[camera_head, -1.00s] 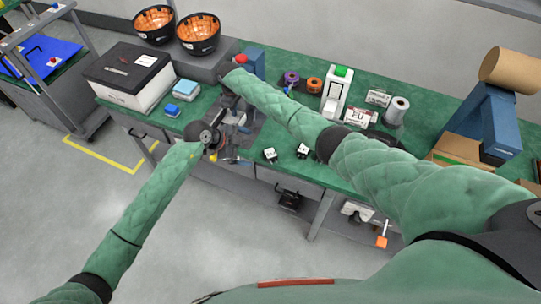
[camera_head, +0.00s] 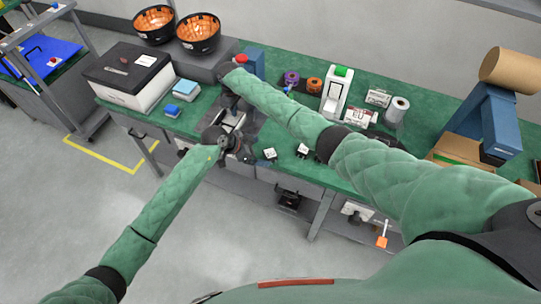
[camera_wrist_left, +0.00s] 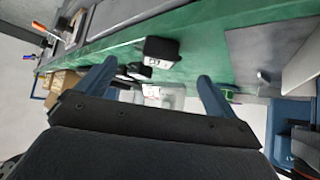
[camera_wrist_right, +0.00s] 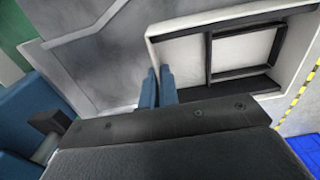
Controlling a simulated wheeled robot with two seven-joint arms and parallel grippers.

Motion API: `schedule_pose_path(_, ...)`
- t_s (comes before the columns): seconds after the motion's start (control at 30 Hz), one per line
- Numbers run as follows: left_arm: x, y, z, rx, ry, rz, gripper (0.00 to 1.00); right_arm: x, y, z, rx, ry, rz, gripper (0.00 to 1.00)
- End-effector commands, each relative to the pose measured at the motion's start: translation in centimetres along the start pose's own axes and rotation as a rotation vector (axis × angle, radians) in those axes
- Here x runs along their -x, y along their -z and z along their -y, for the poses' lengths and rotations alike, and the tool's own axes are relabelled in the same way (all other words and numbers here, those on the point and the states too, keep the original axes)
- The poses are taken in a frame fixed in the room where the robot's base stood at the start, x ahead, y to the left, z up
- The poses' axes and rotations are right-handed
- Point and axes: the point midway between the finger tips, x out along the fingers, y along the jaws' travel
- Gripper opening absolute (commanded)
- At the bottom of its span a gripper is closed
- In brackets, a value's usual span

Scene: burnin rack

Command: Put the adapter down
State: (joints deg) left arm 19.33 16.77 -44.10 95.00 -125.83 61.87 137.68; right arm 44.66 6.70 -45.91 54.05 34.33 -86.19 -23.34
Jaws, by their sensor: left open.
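Two small black adapters with white labels stand on the green bench top, a left one (camera_head: 270,154) and a right one (camera_head: 303,150). My left gripper (camera_head: 243,152) is open at the bench's front edge, just left of the left adapter. In the left wrist view, a black adapter (camera_wrist_left: 161,50) sits on the green surface beyond the spread fingertips (camera_wrist_left: 155,78), with nothing between them. My right gripper (camera_head: 233,103) is over the grey area further back, partly hidden by its arm. In the right wrist view its fingers (camera_wrist_right: 158,86) are together, with nothing visible held.
A white tray with black bars (camera_wrist_right: 240,55) lies close to the right gripper. Floor in front is clear.

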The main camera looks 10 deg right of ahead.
Motion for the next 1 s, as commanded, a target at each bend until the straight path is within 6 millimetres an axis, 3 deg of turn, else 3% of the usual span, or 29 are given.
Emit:
schedule_pose_path(0.23,-1.6,0.1,-0.1,0.000,0.000,-0.001,0.94,0.0,0.0,0.0,0.000,0.000,0.000,0.00)
schedule_pose_path(0.53,-5.3,0.3,-0.3,-0.001,0.000,-0.001,0.94,0.0,0.0,0.0,0.000,0.000,0.000,0.00)
schedule_pose_path(0.87,-5.9,0.2,-0.3,-0.001,0.001,0.000,0.94,0.0,0.0,0.0,0.000,0.000,0.000,0.00)
schedule_pose_path(1.0,-5.9,0.2,-0.3,-0.001,0.001,0.000,0.66,0.0,0.0,0.0,0.000,0.000,0.000,0.00)
